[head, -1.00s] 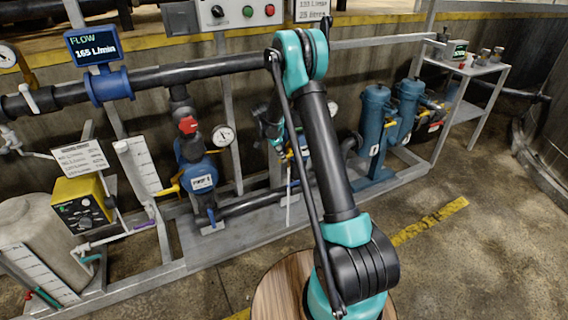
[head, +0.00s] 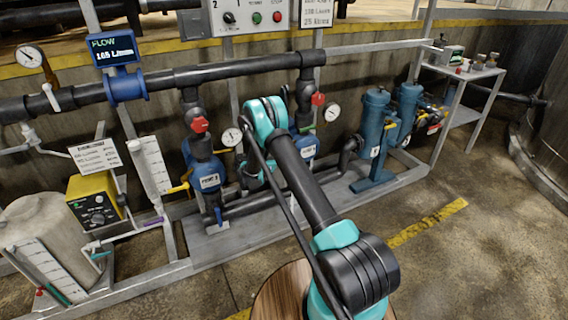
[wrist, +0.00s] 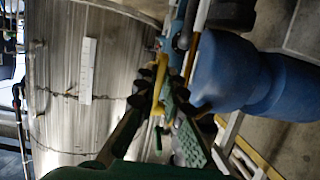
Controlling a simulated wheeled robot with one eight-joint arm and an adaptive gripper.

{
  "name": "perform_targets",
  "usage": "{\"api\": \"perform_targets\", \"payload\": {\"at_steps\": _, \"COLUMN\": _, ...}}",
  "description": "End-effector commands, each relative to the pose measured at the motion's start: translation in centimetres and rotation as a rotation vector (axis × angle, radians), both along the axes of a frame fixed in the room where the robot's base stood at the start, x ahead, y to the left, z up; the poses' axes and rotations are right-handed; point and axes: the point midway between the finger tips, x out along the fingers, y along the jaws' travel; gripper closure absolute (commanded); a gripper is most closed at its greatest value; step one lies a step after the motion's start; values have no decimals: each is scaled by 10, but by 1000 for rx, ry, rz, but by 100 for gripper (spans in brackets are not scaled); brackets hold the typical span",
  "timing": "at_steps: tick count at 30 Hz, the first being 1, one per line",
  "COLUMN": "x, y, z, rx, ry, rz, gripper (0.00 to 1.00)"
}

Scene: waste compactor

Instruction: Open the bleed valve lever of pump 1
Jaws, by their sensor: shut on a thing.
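Two blue pumps stand on the skid in the head view, the left one (head: 209,182) with a label too blurred to read surely, the right one (head: 307,150) partly behind my arm. A yellow lever (head: 178,188) sticks out left of the left pump. In the wrist view my gripper (wrist: 160,104) has its dark green fingers closed around a yellow lever (wrist: 159,78). A blue pump-like body (wrist: 232,75) lies close to its right. Which pump this lever belongs to cannot be told. In the head view my arm hides most of the gripper.
Red-handled valves (head: 200,125) and a dark horizontal pipe (head: 220,72) are above the pumps. A gauge (head: 232,137) sits between them. A yellow dosing unit (head: 92,200) and a pale tank (head: 38,225) are at left. Blue filter housings (head: 375,120) stand at right. The front floor is clear.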

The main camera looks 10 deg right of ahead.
Motion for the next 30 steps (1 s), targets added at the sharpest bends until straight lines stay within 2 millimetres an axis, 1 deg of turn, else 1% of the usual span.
{"api": "perform_targets", "payload": {"at_steps": 1, "x": 0, "y": -5, "z": -4, "rx": -36, "ry": -11, "rz": -1, "gripper": 100}}
{"api": "perform_targets", "payload": {"at_steps": 6, "x": 1, "y": -15, "z": -7, "rx": -149, "ry": -48, "rz": -1, "gripper": 100}}
{"api": "perform_targets", "payload": {"at_steps": 12, "x": 3, "y": -20, "z": -9, "rx": -240, "ry": -78, "rz": -1, "gripper": 100}}
{"api": "perform_targets", "payload": {"at_steps": 19, "x": 4, "y": -23, "z": -10, "rx": -291, "ry": -95, "rz": 0, "gripper": 100}}
{"api": "perform_targets", "payload": {"at_steps": 30, "x": 4, "y": -24, "z": -10, "rx": -300, "ry": -98, "rz": 0, "gripper": 100}}
